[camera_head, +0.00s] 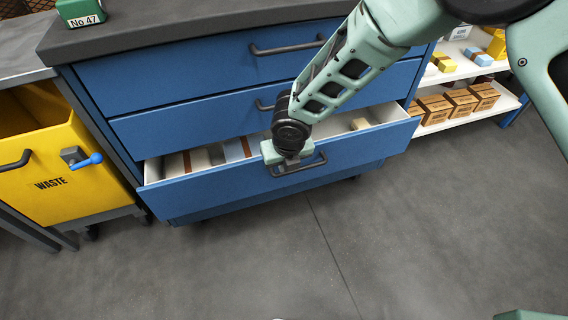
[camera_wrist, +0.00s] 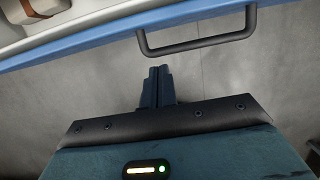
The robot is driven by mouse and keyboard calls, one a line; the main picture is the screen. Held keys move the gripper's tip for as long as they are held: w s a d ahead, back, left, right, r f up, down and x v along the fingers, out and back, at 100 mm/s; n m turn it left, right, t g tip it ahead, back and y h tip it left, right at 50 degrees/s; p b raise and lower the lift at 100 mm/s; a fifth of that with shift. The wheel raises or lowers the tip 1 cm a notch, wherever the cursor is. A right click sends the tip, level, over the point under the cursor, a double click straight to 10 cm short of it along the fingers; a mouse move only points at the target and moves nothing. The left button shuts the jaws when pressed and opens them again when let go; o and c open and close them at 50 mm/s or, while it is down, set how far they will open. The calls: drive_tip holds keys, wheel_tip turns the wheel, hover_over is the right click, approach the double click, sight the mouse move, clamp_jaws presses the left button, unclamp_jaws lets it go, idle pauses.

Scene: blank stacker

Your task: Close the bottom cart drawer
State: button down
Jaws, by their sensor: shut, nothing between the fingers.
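The blue cart's bottom drawer (camera_head: 230,190) stands partly open. Its front juts out from the cabinet and shows a white-walled inside with brown, white and blue-grey contents. A dark bar handle (camera_head: 312,165) sits on its front. In the wrist view, the drawer front's blue edge (camera_wrist: 110,53) runs across the top, with the handle (camera_wrist: 200,45) below it. My gripper (camera_wrist: 160,72) is shut and empty, with its fingertips a little apart from the handle in the picture and floor behind them. In the head view, my gripper (camera_head: 291,160) is in front of the drawer's middle and hides part of it.
Two upper drawers (camera_head: 190,75) are closed. A yellow waste bin (camera_head: 60,160) with a blue lever stands left of the cart. White shelves (camera_head: 470,115) with cardboard boxes (camera_head: 460,102) stand at the right. The grey floor (camera_head: 400,240) in front is clear.

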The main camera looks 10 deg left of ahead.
drive_tip(key=p+v, duration=0.2)
drive_tip(key=v, duration=0.5)
drive_tip(key=m+t+y+b, duration=0.2)
drive_tip(key=m+y+b, duration=0.7)
drive_tip(key=y+b, duration=1.25)
approach(310, 166)
drive_tip(key=s+d+r+h+b, duration=0.2)
drive_tip(key=s+r+h+b, duration=0.1)
drive_tip(key=r+h+b, duration=0.35)
drive_tip(key=shift+y, duration=0.5)
drive_tip(key=b+x, duration=0.1)
drive_tip(key=x, duration=0.3)
drive_tip(key=w+b+x, duration=0.1)
drive_tip(key=b+x, duration=0.1)
drive_tip(key=x, duration=0.1)
drive_tip(key=b+x, duration=0.2)
drive_tip(key=x, duration=0.2)
drive_tip(key=shift+w+a+r, duration=0.1)
drive_tip(key=shift+w+r, duration=0.2)
drive_tip(key=shift+w, duration=0.2)
drive_tip(key=shift+w+a+r, duration=0.15)
drive_tip(key=shift+w+a, duration=0.15)
drive_tip(key=shift+w, duration=0.2)
